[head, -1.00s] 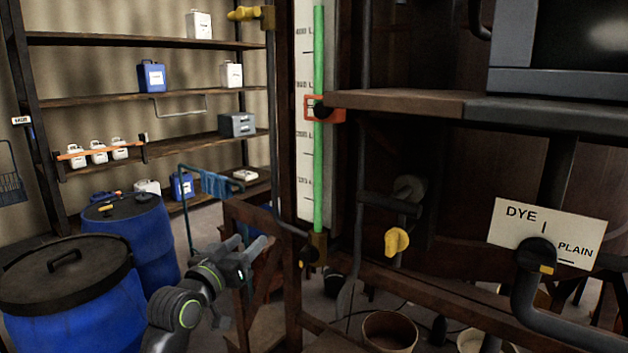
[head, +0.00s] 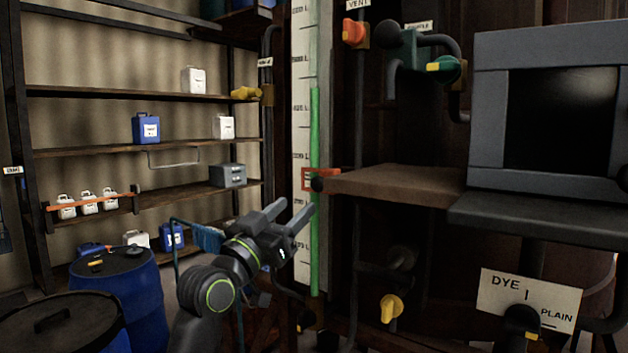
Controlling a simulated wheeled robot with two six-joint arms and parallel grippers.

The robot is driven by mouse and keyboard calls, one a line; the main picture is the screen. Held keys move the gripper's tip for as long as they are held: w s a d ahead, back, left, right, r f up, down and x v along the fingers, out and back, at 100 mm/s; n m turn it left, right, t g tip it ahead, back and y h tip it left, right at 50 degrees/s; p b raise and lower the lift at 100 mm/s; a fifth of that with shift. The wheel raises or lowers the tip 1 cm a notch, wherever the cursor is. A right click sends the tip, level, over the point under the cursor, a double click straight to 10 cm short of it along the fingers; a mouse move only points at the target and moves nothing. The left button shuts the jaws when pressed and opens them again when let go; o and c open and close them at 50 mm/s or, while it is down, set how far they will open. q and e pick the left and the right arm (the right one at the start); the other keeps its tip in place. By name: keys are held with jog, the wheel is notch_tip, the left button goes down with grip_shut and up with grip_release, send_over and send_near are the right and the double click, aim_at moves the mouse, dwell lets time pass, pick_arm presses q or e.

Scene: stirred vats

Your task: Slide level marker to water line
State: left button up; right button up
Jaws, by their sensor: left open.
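The level marker (head: 308,180) is a red-orange frame with a dark knob (head: 317,184), set on the white scale (head: 301,110). The sight tube beside the scale holds green liquid (head: 315,130). The top of the green, the water line, is well above the marker, and the tube looks empty and dull above it. My left gripper (head: 293,210) is open and empty, a little below and left of the marker, with its fingers pointing up and right. It looks apart from the knob; the depth gap is hard to tell. My right gripper is not in view.
A brown ledge (head: 395,184) juts out right of the marker, with a grey-framed screen (head: 545,110) beyond. A yellow valve handle (head: 390,308) sits below and an orange one (head: 354,32) above. Shelves and blue barrels (head: 118,290) stand at the left.

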aim_at(317, 187)
pick_arm(q)
jog(key=p+x, duration=0.2)
jog(key=x, duration=0.6)
jog(key=shift+p, duration=0.3)
grip_shut()
